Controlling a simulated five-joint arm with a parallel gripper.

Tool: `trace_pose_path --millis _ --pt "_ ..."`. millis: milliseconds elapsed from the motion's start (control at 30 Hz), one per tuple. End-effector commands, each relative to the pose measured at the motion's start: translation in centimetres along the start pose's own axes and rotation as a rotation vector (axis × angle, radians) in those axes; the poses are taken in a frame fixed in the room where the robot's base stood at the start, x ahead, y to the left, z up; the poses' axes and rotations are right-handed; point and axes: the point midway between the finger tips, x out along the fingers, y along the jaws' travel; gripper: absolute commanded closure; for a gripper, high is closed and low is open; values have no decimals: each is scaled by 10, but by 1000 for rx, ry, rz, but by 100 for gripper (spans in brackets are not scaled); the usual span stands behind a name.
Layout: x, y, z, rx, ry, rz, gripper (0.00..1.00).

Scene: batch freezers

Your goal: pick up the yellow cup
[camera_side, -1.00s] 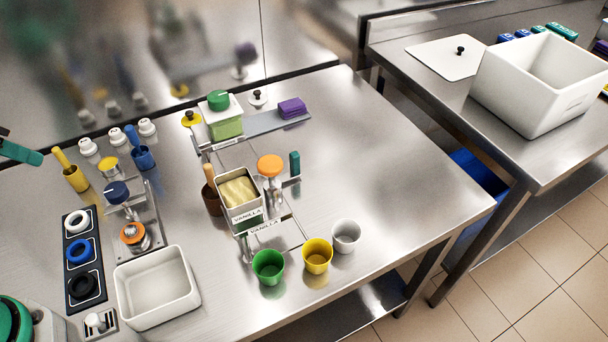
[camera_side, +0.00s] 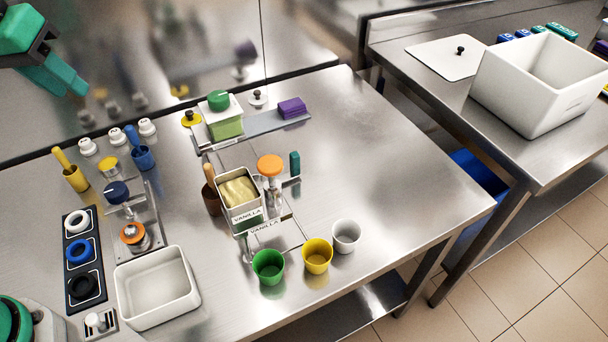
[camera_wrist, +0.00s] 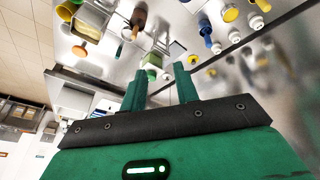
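The yellow cup (camera_side: 317,257) stands upright on the steel table near its front edge in the side view. It is between a green cup (camera_side: 268,267) on its left and a pale grey cup (camera_side: 345,236) on its right. My gripper (camera_side: 66,82) is at the upper left of the side view, high above the table and far from the yellow cup. In the wrist view my gripper (camera_wrist: 160,77) has its two green fingers apart with nothing held between them.
A stand with a vanilla tub (camera_side: 240,194) and an orange-topped post (camera_side: 270,167) is behind the cups. A white bin (camera_side: 157,290) is to their left. A yellow pot (camera_side: 76,179) with a yellow handle stands at the far left. The table's right part is clear.

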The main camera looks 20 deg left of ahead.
Motion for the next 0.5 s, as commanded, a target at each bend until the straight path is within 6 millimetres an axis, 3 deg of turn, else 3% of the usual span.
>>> trace_pose_path --millis 200,500 --pt "10 62 -21 -57 -72 18 70" --pt "32 155 -28 -141 -162 12 70"
